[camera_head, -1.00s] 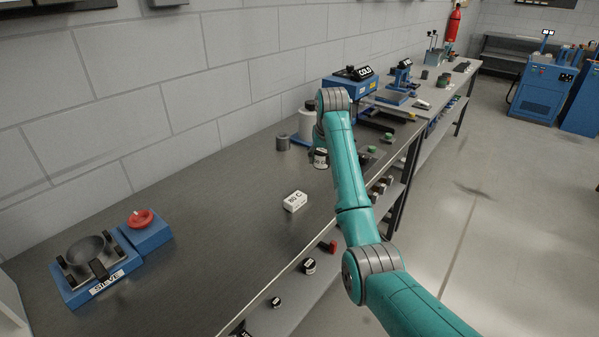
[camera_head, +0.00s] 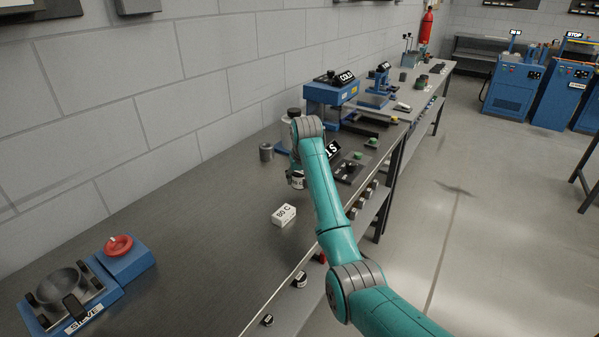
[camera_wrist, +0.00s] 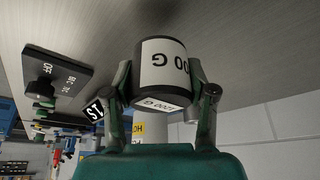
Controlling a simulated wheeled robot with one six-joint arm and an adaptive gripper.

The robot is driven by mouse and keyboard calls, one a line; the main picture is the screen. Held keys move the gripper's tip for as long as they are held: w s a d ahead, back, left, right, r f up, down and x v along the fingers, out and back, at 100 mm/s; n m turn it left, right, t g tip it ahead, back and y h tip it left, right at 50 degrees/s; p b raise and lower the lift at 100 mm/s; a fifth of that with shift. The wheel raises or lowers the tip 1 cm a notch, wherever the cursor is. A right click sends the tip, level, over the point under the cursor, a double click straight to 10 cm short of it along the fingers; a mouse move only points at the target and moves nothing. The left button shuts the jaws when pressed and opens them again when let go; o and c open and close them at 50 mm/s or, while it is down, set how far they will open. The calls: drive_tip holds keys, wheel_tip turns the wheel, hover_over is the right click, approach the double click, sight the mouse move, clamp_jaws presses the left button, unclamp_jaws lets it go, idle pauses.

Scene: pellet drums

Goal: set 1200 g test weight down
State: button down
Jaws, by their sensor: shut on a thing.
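The test weight (camera_wrist: 163,73) is a dark cylinder with a white label band; its label reads in part "00 G", upside down in the wrist view. My gripper (camera_wrist: 163,92) is shut on it, one finger on each side. In the head view the weight (camera_head: 298,181) shows just left of my arm, above or on the dark bench (camera_head: 190,235); I cannot tell whether it touches the bench. My fingers are mostly hidden behind my arm there.
A white block marked "50 C" (camera_head: 284,216) lies nearby on the bench. A grey cylinder (camera_head: 266,152) stands further back. A knob panel (camera_head: 349,168) is to the right. The blue sieve unit (camera_head: 68,300) is at the left front. Bench between sieve and block is clear.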

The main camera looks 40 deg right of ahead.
sight(300, 185)
drive_tip(key=shift+f, duration=1.55)
drive_tip(key=shift+c, duration=1.8)
unclamp_jaws()
drive_tip(key=shift+f, duration=0.2)
drive_tip(key=v, duration=1.2)
drive_tip(key=shift+s+r, duration=0.1)
drive_tip(key=shift+r, duration=0.05)
